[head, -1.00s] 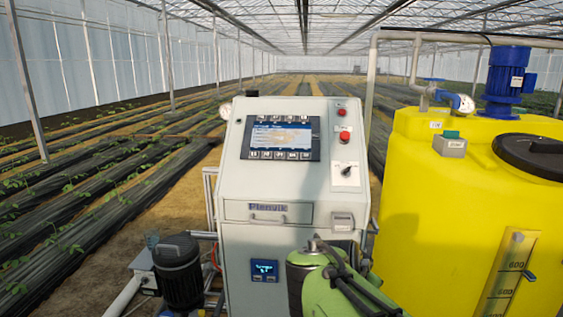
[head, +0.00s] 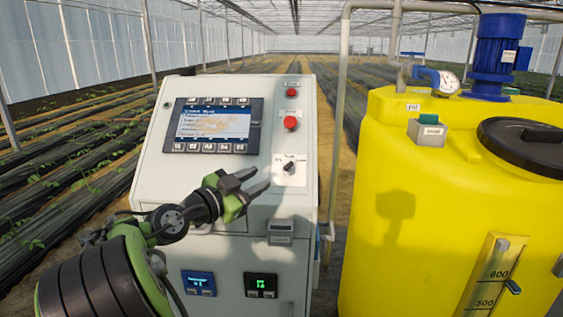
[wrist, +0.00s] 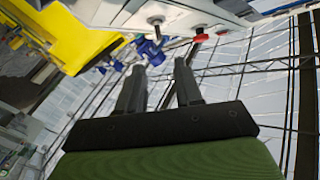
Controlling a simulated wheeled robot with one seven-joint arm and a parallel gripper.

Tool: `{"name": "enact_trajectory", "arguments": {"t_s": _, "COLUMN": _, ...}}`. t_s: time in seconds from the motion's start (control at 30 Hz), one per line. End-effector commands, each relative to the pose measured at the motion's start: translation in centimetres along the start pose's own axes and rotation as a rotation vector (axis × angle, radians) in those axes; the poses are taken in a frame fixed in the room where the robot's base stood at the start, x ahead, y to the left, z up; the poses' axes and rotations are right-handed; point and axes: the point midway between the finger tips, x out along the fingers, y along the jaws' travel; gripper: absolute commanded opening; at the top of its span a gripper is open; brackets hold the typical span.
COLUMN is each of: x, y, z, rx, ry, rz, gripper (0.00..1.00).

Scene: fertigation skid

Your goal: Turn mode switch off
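The mode switch (head: 289,167) is a small black rotary knob on a white label at the right of the cabinet's sloped panel, below a red button. Its lettering is too small to read. My gripper (head: 256,178) is open and empty, just left of and slightly below the switch, apart from it as far as I can tell. In the wrist view my two fingers (wrist: 160,85) are spread with nothing between them. A dark knob on the panel, likely the switch (wrist: 155,21), shows beyond the fingertips at the top.
A red mushroom button (head: 291,122) and a smaller red button (head: 292,93) sit above the switch. A screen (head: 212,125) is to the left. A yellow tank (head: 385,235) stands close on the right. Two small displays are on the lower cabinet (head: 228,280).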

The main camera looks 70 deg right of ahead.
Motion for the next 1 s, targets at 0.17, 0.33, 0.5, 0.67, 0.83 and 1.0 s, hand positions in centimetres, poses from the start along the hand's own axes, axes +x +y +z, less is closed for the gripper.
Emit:
{"name": "enact_trajectory", "arguments": {"t_s": 0.17, "x": 4.7, "y": 0.1, "z": -0.2, "rx": -0.001, "ry": 0.004, "rz": 0.007, "gripper": 0.35}}
{"name": "enact_trajectory", "arguments": {"t_s": 0.33, "x": 8.9, "y": 0.1, "z": -0.2, "rx": -0.002, "ry": 0.003, "rz": 0.005, "gripper": 0.35}}
{"name": "enact_trajectory", "arguments": {"t_s": 0.5, "x": 11.8, "y": 0.0, "z": -0.1, "rx": -0.002, "ry": 0.000, "rz": 0.003, "gripper": 0.35}}
{"name": "enact_trajectory", "arguments": {"t_s": 0.67, "x": 12.6, "y": 0.0, "z": 0.0, "rx": -0.002, "ry": -0.002, "rz": 0.000, "gripper": 0.35}}
{"name": "enact_trajectory", "arguments": {"t_s": 0.83, "x": 12.6, "y": 0.0, "z": 0.1, "rx": -0.002, "ry": -0.003, "rz": 0.000, "gripper": 0.35}}
{"name": "enact_trajectory", "arguments": {"t_s": 1.0, "x": 12.6, "y": 0.0, "z": 0.1, "rx": -0.002, "ry": -0.003, "rz": 0.000, "gripper": 0.12}}
